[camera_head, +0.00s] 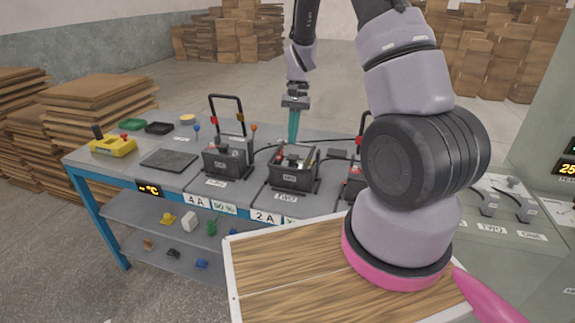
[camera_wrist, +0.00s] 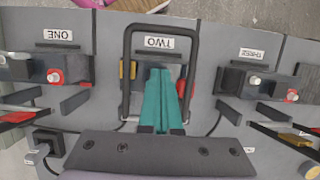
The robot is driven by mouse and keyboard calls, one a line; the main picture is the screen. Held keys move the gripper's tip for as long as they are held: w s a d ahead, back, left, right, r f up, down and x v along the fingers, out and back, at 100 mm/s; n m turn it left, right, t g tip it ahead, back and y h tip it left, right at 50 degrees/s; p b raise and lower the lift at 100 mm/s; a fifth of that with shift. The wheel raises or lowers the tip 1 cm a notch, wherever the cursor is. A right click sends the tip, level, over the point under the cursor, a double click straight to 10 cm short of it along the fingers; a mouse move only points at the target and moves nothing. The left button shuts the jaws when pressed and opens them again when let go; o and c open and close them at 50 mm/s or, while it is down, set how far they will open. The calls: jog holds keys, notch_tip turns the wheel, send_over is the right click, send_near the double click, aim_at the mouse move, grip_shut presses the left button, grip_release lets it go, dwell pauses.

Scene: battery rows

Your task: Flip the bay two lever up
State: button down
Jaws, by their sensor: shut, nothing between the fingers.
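Bay two (camera_head: 292,178), a dark box marked TWO, stands mid-bench. My gripper (camera_head: 293,138) points down at it, its teal fingers shut and empty. In the wrist view the shut fingertips (camera_wrist: 159,72) appear inside the outline of a black U-shaped lever (camera_wrist: 162,29) at bay two. Its crossbar lies near the TWO label (camera_wrist: 160,43), and its legs run on either side of the fingers. I cannot tell whether the fingers touch it. In the head view this lever is hard to make out and does not stand up like the hoop at bay one.
Bay one (camera_head: 226,160), left, has a black hoop (camera_head: 225,97) standing upright. Bay three (camera_head: 353,187), right, is partly hidden by my arm. A yellow device (camera_head: 113,146) and a dark plate (camera_head: 169,159) lie on the bench's left. A wooden board (camera_head: 280,262) is in front.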

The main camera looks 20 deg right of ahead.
jog(key=shift+f, duration=0.75)
jog(key=shift+s+a+f, duration=0.1)
jog(key=shift+s+f, duration=0.05)
jog(key=shift+f, duration=0.35)
jog(key=x, duration=0.9)
jog(key=shift+s+f, duration=0.15)
jog(key=shift+s+a+r, duration=0.2)
jog(key=shift+s+r, duration=0.1)
jog(key=shift+r, duration=0.35)
jog(key=shift+s+a+r, duration=0.2)
jog(key=shift+s+r, duration=0.1)
jog(key=shift+r, duration=0.3)
jog(key=shift+s+a+r, duration=0.2)
jog(key=shift+s+r, duration=0.05)
jog(key=shift+r, duration=0.4)
